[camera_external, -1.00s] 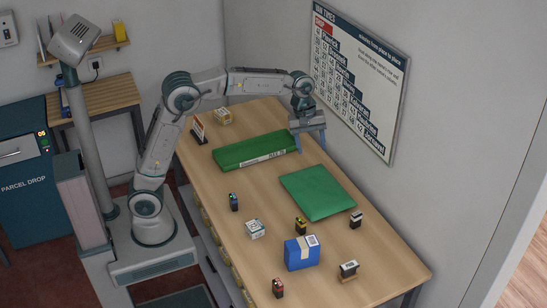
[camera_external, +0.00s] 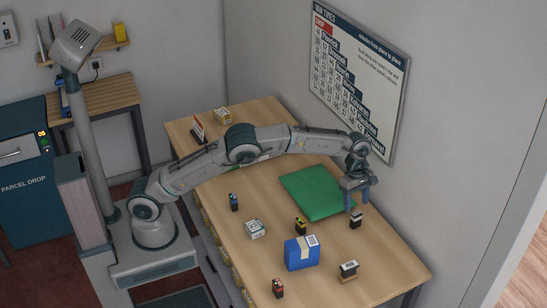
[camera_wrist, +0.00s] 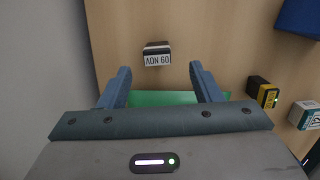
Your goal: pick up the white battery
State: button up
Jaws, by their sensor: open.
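The white battery (camera_external: 356,220) is a small dark-and-white block standing on the counter, just right of the green flat envelope (camera_external: 312,194). In the wrist view the battery (camera_wrist: 157,55) has a white face with dark lettering and a dark top. My gripper (camera_external: 357,203) is open and empty above the counter, close to the battery and beside the envelope's right edge. In the wrist view the battery lies just beyond the gap between my fingertips (camera_wrist: 160,70), untouched as far as I can see. Part of the envelope (camera_wrist: 165,98) shows between my fingers.
A yellow-and-black battery (camera_external: 300,226), a blue box (camera_external: 296,254), a white carton (camera_external: 255,229), a blue battery (camera_external: 234,202), a red one (camera_external: 278,288) and a small block on a wooden base (camera_external: 348,269) stand around. The wall (camera_external: 440,170) is close on the right.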

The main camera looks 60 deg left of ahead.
aim_at(357, 214)
jog(key=shift+w+d+f+p, duration=0.1)
jog(key=shift+d+f+p, duration=0.15)
jog(key=shift+f, duration=1.1)
jog(key=shift+w+d+f+p, duration=0.1)
jog(key=shift+d+f+p, duration=0.2)
jog(key=shift+f, duration=1.1)
jog(key=shift+w+d+f+p, duration=0.1)
jog(key=shift+f+p, duration=0.25)
jog(key=shift+f, duration=1)
jog(key=c, duration=1.1)
